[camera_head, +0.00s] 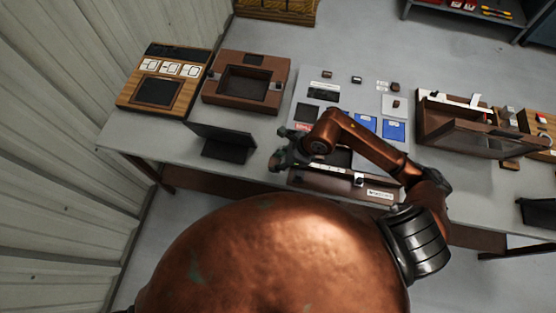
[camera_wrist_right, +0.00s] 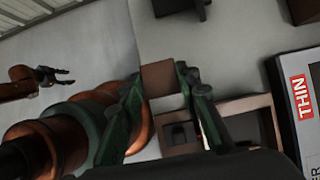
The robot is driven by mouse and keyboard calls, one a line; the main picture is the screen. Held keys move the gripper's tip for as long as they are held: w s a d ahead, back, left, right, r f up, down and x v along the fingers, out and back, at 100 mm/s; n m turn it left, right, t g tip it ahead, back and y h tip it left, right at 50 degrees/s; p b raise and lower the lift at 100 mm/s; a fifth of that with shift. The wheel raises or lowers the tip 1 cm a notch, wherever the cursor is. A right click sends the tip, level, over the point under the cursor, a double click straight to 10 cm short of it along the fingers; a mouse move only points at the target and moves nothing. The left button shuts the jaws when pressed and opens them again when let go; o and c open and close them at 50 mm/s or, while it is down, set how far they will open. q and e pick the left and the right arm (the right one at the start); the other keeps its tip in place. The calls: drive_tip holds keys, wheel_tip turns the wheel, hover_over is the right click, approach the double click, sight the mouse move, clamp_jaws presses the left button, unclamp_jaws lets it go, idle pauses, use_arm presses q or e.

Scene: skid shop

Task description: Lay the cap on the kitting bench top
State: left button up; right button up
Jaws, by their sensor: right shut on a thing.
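My right gripper (camera_head: 283,152) is over the front part of the bench top (camera_head: 268,128), left of the copper-brown box. In the right wrist view its green fingers (camera_wrist_right: 160,85) are shut on a small brown square piece, which looks like the cap (camera_wrist_right: 160,77). In that view the grey bench surface lies beyond the cap. I cannot make out the cap in the head view, and the gap beneath it cannot be judged. My left gripper (camera_wrist_right: 62,77) shows at the left of the right wrist view, empty with its fingers apart; it is not in the head view.
A dark stand (camera_head: 224,143) is close left of my right gripper. A brown open box (camera_head: 246,82) and a wooden panel (camera_head: 163,78) are at the back left. A grey board (camera_head: 345,90) with small parts is behind. A brown case (camera_head: 470,125) is at right.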

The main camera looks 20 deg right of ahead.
sight(277, 161)
drive_tip(key=w+f, duration=0.1)
drive_tip(key=w+d+f, duration=0.1)
drive_tip(key=f, duration=0.1)
drive_tip(key=w+f, duration=0.1)
drive_tip(key=f, duration=0.1)
drive_tip(key=shift+w+d+f, duration=0.15)
drive_tip(key=shift+w+f, duration=0.1)
drive_tip(key=shift+w, duration=0.15)
drive_tip(key=shift+f, duration=1.35)
drive_tip(key=shift+f, duration=0.1)
drive_tip(key=shift+f, duration=0.15)
drive_tip(key=o, duration=0.7)
drive_tip(key=shift+o, duration=0.2)
drive_tip(key=v, duration=1.2)
drive_tip(key=shift+r, duration=0.3)
